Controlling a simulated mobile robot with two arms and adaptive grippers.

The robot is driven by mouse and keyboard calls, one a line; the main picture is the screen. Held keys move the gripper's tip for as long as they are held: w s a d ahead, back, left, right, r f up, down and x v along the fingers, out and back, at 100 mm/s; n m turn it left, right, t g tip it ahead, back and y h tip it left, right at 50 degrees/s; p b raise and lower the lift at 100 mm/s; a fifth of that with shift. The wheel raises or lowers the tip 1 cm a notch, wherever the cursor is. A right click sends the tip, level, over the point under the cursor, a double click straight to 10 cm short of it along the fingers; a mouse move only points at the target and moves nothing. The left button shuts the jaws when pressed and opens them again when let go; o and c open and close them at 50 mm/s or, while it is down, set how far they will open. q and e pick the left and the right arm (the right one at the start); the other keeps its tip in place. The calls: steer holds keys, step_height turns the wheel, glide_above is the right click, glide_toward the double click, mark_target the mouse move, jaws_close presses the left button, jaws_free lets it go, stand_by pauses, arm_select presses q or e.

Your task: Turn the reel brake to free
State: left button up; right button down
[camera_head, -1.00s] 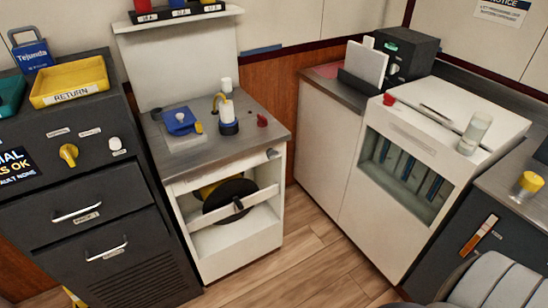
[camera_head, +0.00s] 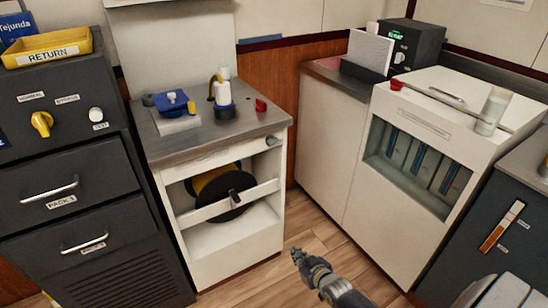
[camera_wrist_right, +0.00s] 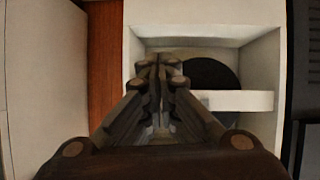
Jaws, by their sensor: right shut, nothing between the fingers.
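A black and yellow reel (camera_head: 228,192) sits in the open bay of the white cabinet (camera_head: 240,244), behind a pale crossbar (camera_head: 205,212). In the right wrist view the shut fingers (camera_wrist_right: 158,62) point toward the bay, with the reel (camera_wrist_right: 209,75) partly behind the crossbar (camera_wrist_right: 240,101). My left gripper is out of view.
A dark drawer cabinet (camera_head: 60,228) with a yellow knob (camera_head: 41,123) stands at the left. A white unit (camera_head: 405,185) with a glazed front stands at the right. The cabinet top holds a blue item (camera_head: 170,102) and a bottle (camera_head: 223,94).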

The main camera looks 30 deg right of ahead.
steer(key=w+d+r+t+b, duration=0.2)
steer(key=w+r+b, duration=0.1)
steer(key=w+r, duration=0.3)
steer(key=w+d+r+t+b, duration=0.1)
steer(key=w+r+t+b, duration=0.2)
steer(key=r, duration=0.5)
steer(key=t+b, duration=0.4)
steer(key=t, duration=0.1)
glide_toward(273, 142)
step_height(273, 142, up, 3)
steer(key=s, duration=0.3)
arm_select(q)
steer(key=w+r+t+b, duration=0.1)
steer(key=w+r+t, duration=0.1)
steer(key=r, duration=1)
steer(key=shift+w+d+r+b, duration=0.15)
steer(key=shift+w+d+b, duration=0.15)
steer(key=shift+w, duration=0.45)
arm_select(e)
steer(key=shift+g+y, duration=0.3)
steer(key=shift+y, duration=0.1)
steer(key=shift+a+f+x, duration=0.1)
steer(key=shift+a+x, duration=0.05)
steer(key=shift+x, duration=1.5)
steer(key=shift+a+f+x, duration=0.1)
steer(key=shift+a+x, duration=0.05)
steer(key=shift+x, duration=1.55)
steer(key=shift+a+f+x, duration=0.1)
steer(key=shift+a+x, duration=0.05)
steer(key=shift+x, duration=1.5)
